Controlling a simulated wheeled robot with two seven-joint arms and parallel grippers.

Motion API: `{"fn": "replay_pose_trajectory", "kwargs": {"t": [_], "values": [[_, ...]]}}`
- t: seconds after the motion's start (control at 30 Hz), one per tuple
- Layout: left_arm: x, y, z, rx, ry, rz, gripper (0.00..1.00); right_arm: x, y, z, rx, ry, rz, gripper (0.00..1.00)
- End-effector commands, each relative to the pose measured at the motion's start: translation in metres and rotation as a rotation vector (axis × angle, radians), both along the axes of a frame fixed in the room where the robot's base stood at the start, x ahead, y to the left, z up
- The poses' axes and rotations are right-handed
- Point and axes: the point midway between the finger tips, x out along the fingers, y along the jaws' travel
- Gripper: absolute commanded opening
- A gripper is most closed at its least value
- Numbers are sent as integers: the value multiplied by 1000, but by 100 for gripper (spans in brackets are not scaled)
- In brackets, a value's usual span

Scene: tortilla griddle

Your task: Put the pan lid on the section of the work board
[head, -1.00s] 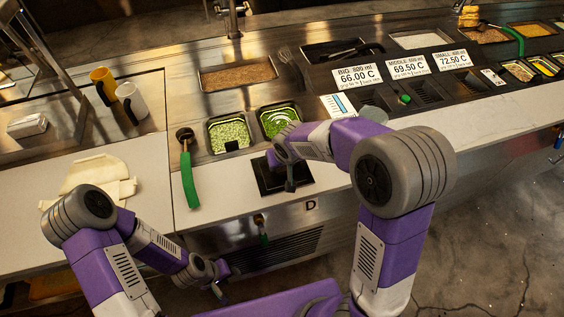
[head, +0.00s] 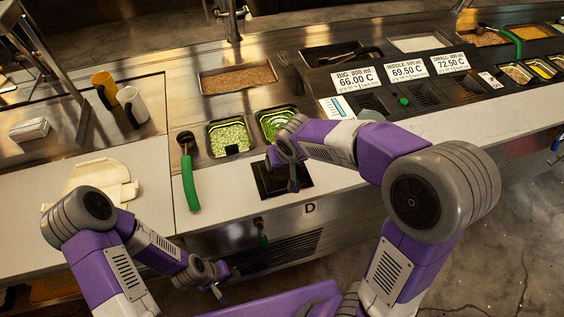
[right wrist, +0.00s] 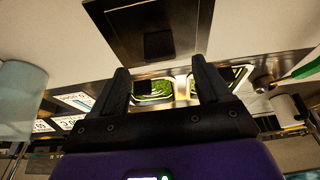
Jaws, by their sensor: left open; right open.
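A flat dark square plate with a small black block in its middle, which looks like the pan lid (right wrist: 196,22), shows in the right wrist view. In the head view the dark square (head: 300,170) lies on the pale counter's front part, partly covered by my right gripper (head: 291,187). In the right wrist view my right gripper (right wrist: 163,82) is open, with nothing between its fingers, and the plate is beyond the fingertips. My left gripper (head: 219,294) is open, low in front of the counter, away from the lid. The pale work board surface (head: 345,177) runs along the front.
Two green-filled pans (head: 230,135) sit just behind the dark square. A green-handled tool (head: 189,180) lies to its left. Price signs (head: 407,70) stand at right.

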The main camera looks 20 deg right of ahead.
Motion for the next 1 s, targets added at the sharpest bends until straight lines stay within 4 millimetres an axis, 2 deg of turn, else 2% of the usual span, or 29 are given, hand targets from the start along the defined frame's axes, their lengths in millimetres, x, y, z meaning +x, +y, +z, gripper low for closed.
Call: {"fn": "replay_pose_trajectory", "kwargs": {"t": [0.03, 0.1, 0.33, 1.0], "values": [[0, 0, 5, 0, 0, 0, 43, -4, 1, 14, 3, -4, 2, 77], [0, 0, 7, 0, 0, 0, 43, -10, 0, 27, 3, -4, 2, 77], [0, 0, 12, 0, 0, 0, 43, -21, -1, 52, 1, -1, 1, 77], [0, 0, 12, 0, 0, 0, 43, -23, -1, 55, -1, 1, 0, 77]]}}
